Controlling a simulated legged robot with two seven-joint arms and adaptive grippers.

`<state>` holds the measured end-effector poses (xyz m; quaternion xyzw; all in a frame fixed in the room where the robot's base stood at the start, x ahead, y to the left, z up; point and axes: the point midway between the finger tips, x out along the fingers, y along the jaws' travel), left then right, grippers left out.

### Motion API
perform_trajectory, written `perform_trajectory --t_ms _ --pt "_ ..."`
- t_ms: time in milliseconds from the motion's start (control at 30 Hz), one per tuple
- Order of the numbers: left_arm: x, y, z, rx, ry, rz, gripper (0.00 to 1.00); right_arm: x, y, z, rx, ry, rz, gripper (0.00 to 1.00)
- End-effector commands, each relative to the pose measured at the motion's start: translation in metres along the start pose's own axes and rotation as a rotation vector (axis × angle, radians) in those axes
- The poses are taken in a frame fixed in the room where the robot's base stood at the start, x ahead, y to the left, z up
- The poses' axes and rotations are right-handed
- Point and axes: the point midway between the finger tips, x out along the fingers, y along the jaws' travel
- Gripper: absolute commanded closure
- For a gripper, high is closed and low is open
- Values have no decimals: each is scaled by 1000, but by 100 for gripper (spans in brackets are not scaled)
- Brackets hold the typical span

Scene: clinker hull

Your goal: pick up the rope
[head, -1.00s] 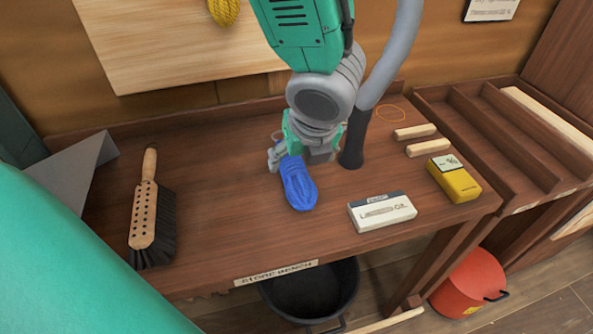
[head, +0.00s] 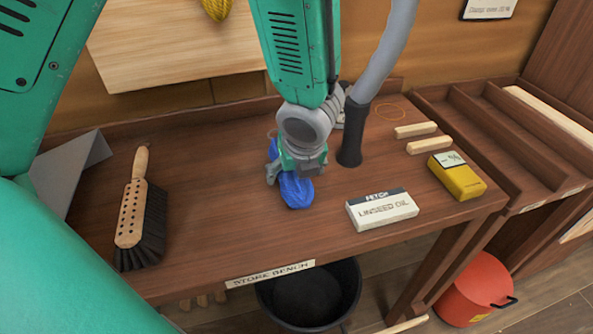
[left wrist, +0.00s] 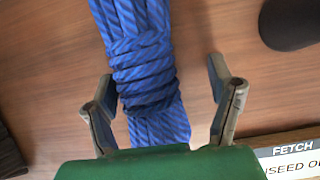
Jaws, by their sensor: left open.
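The rope is a blue coiled bundle (head: 296,192) lying on the wooden bench, with wraps around its middle. In the head view my left gripper (head: 285,180) is over it and hides its far part. In the left wrist view the wrapped rope (left wrist: 143,65) runs between the two spread fingers of my left gripper (left wrist: 165,105). The fingers are open, one on each side, with bare wood showing between the rope and the right finger. The left finger is close to the rope; I cannot tell whether it touches. My right gripper is not in view.
A white linseed oil label block (head: 382,209) lies right of the rope. A grey hose with a dark nozzle (head: 353,135) stands behind it. A brush (head: 140,220) lies left. A yellow box (head: 456,176) and two wooden sticks (head: 422,138) lie right. A black bucket (head: 308,295) is below.

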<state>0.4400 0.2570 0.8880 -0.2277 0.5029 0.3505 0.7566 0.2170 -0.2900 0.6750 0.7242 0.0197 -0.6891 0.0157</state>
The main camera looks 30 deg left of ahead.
Motion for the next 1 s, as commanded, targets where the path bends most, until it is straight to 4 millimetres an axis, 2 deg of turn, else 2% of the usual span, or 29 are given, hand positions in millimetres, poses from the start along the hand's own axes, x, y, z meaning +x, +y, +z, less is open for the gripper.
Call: perform_trajectory --t_ms 33,100,200,467,567,800,1000 --pt "1 2 2 -2 2 0 31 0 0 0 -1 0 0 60" --pt "2 3 3 -4 3 -1 56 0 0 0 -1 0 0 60" --pt "3 3 4 -4 5 -1 86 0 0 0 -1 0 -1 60" --pt "1 1 -1 0 3 6 86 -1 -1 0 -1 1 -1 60" --pt "-5 0 1 -1 5 5 86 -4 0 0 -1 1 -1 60" --pt "-51 0 21 -5 1 -2 86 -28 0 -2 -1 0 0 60" --pt "-81 0 35 -5 2 -1 86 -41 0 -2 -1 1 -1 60"
